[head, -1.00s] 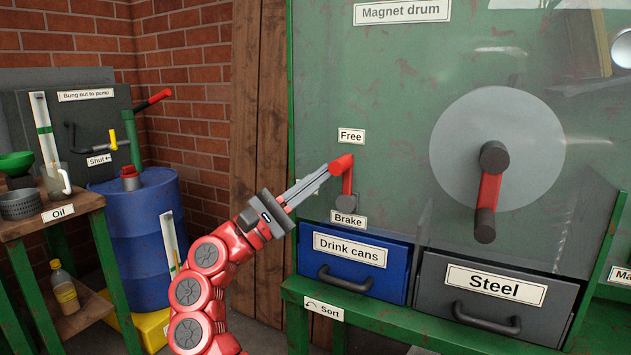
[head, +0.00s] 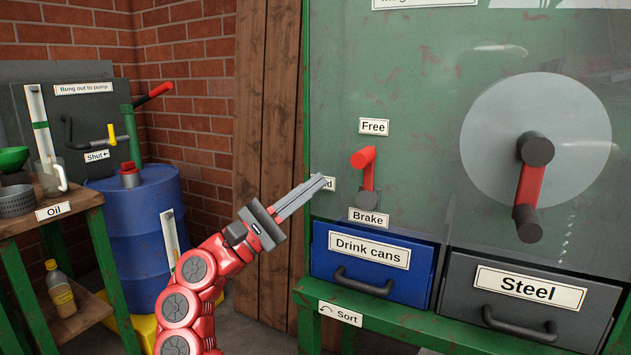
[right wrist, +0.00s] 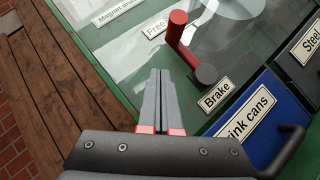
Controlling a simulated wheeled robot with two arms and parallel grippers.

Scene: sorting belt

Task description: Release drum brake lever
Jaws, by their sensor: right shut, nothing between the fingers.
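The red brake lever (head: 366,166) is on the green machine panel between the "Free" label (head: 374,127) above and the "Brake" label (head: 368,218) below. It points up toward "Free" from its dark grey pivot. It also shows in the right wrist view (right wrist: 180,36), with its pivot just above the "Brake" label. My right gripper (head: 325,182) is shut and empty, to the left of the lever and apart from it. In the right wrist view its fingers (right wrist: 160,75) are together, with a gap to the lever. My left gripper is not in view.
The blue "Drink cans" drawer (head: 325,265) and grey "Steel" drawer (head: 468,290) sit below the lever. A disc with a red crank (head: 528,185) is at right. A blue barrel (head: 140,230) and an oil bench stand at left.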

